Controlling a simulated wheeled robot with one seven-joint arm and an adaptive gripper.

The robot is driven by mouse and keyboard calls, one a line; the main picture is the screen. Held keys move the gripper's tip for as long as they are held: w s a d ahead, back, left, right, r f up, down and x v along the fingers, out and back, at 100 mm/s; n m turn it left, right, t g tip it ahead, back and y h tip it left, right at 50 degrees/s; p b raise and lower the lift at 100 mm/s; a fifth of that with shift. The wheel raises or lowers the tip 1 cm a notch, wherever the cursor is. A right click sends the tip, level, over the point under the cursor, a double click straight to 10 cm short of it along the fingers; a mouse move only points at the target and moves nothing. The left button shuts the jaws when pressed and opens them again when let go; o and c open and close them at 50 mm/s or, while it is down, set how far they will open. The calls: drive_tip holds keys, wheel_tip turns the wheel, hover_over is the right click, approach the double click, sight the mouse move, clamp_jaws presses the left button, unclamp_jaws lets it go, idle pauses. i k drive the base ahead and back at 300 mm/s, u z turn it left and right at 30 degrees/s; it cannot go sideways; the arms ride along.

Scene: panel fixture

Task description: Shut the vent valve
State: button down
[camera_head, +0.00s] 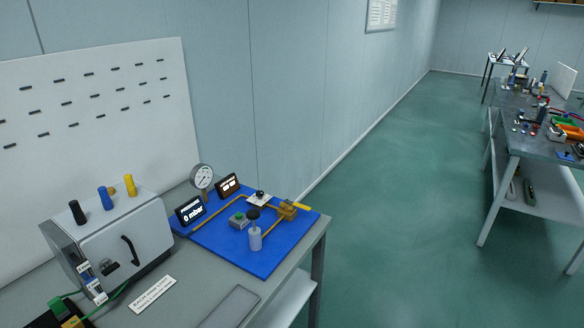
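A blue board (265,263) lies on the grey bench and carries the valve fixture. A brass valve body (287,211) with a yellow lever (300,206) sits at its right, joined to brass piping. A black knob (260,193) stands on a white plate behind. A pale cylinder (255,240) with a dark top stands in front. I cannot read which part is labelled as the vent valve. A display (190,211) reads 0 mbar, and a round dial gauge (203,177) stands behind it. My gripper is not in view.
A grey box (125,243) with black, blue and yellow knobs stands left of the board. A green-buttoned box (238,220) and a second display (228,186) sit on the board. A label (153,294) lies in front. The green floor is clear toward another bench (535,146).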

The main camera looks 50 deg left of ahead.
sight(297, 206)
drive_tip(key=u, duration=1.5)
